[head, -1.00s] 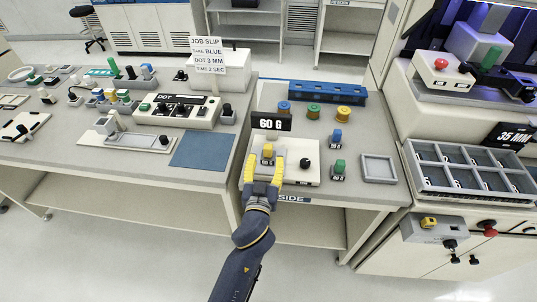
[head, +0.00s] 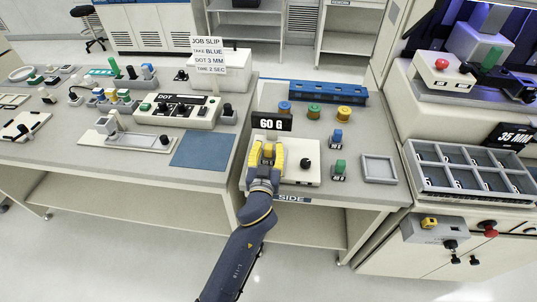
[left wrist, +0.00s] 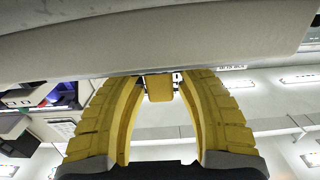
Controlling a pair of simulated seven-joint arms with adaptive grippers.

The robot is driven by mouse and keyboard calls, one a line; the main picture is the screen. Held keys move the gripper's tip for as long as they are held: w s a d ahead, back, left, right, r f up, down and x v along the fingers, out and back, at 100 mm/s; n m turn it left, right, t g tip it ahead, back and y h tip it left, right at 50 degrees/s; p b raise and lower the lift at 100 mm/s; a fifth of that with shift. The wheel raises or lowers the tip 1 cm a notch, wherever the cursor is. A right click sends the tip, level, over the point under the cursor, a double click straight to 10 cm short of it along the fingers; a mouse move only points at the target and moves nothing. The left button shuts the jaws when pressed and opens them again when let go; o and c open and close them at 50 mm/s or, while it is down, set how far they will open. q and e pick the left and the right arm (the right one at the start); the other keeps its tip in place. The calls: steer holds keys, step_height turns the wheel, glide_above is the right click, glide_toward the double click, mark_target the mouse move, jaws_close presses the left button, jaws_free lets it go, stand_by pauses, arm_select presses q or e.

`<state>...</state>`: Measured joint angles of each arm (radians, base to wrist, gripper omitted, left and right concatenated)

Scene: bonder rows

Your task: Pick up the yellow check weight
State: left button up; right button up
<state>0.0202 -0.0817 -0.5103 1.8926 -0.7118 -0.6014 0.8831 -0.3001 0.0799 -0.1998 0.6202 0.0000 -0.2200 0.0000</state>
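The yellow check weight (head: 267,150) sits on the left part of the white scale (head: 302,176), beside a black knob. The scale's black display reads 60 G (head: 271,122). My left gripper (head: 267,155) reaches in from the front with its yellow fingers on both sides of the weight. In the left wrist view the weight (left wrist: 159,87) shows between the fingertips, with a narrow gap seeming to remain at each side. The fingers look partly open, not pressed on it. The weight's lower part is hidden in the head view. My right gripper is not in view.
A blue weight (head: 336,136) and a green weight (head: 339,167) stand right of the scale, near an empty grey tray (head: 379,169). Several coloured spools and a blue rail (head: 327,92) are behind. A blue mat (head: 203,150) lies to the left.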

arm_select(q)
jaws_close()
steer(key=shift+r, duration=0.15)
